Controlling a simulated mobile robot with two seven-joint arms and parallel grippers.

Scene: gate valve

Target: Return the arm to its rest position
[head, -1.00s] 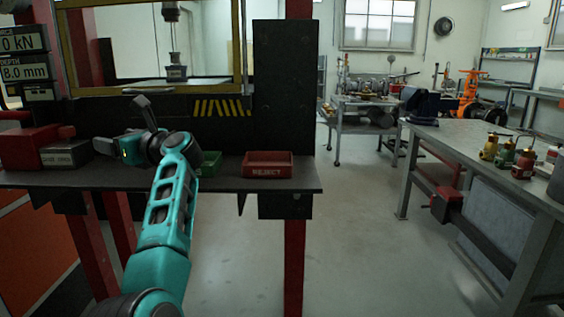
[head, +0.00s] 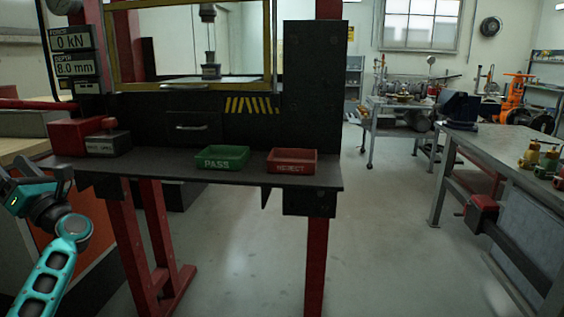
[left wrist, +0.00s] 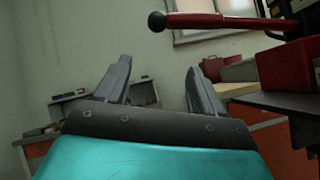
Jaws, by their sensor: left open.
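My left arm (head: 52,270) comes in at the lower left of the head view, bent beside the left end of the press shelf. Its gripper is mostly cut off by the left edge there. In the left wrist view my left gripper (left wrist: 158,88) is open, its two grey fingers apart with nothing between them. A red lever with a dark round knob (left wrist: 157,21) shows beyond and above the fingers, apart from them. My right gripper is in neither view.
The press shelf (head: 160,172) holds a green PASS tray (head: 222,157), a red REJECT tray (head: 291,161) and a red box (head: 78,133) at its left end. A workbench (head: 500,150) stands at right. The floor between (head: 390,240) is clear.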

